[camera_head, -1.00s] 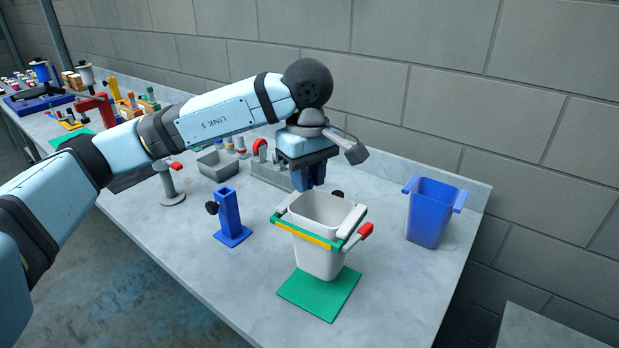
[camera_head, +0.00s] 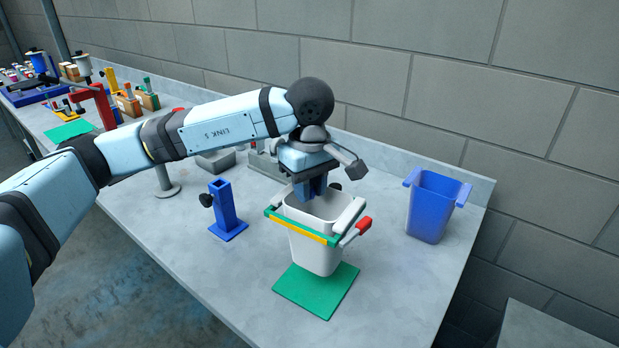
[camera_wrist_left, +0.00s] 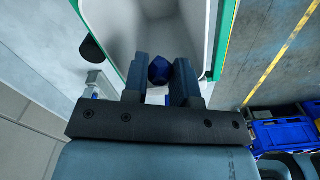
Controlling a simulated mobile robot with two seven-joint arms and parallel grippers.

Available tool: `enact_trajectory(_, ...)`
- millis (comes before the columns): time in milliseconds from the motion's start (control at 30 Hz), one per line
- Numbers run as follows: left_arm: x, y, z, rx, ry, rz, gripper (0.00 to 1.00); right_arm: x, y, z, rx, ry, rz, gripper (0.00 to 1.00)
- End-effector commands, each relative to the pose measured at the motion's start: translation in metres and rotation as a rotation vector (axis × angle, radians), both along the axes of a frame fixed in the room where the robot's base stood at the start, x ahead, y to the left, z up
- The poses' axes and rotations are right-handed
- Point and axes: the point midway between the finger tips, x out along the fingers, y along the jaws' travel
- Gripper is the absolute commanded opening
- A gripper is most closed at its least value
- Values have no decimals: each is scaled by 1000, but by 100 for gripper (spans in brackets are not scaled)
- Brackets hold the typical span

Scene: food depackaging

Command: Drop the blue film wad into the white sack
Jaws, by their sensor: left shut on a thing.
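The white sack (camera_head: 316,250) is a white open-topped container in a green and yellow frame with a red-tipped handle. It stands upright over a green mat (camera_head: 316,292). My left gripper (camera_head: 313,192) points down at the sack's open mouth, over its back left part. In the left wrist view the gripper (camera_wrist_left: 161,76) is shut on the blue film wad (camera_wrist_left: 160,70), a small dark blue faceted lump between the fingertips. The sack's pale inside (camera_wrist_left: 150,30) lies beyond the wad. The wad is hidden in the head view. My right gripper is not in view.
A blue bin (camera_head: 433,208) stands to the right of the sack. A blue post holder (camera_head: 226,210) stands to the left. Tools and small wooden blocks lie at the far left of the table. The table front is clear.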

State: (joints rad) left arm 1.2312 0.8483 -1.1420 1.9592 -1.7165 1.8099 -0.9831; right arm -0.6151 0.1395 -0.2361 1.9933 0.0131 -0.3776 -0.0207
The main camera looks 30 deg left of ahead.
Motion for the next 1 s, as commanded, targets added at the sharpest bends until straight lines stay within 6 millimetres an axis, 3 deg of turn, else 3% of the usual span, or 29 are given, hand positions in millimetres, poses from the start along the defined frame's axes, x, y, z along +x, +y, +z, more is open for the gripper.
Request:
enact_trajectory(233, 0, 0, -1, 0, 0, 0, 4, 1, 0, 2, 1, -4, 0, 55)
enact_trajectory(267, 0, 0, -1, 0, 0, 0, 32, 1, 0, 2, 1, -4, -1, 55)
enact_trajectory(367, 0, 0, -1, 0, 0, 0, 55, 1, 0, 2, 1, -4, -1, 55)
enact_trajectory(733, 0, 0, 4, -2, -1, 0, 55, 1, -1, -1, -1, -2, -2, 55)
enact_trajectory(867, 1, -1, 22, -2, -4, 0, 55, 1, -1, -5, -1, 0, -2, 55)
enact_trajectory(1000, 1, -1, 54, -1, -5, 0, 55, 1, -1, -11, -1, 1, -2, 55)
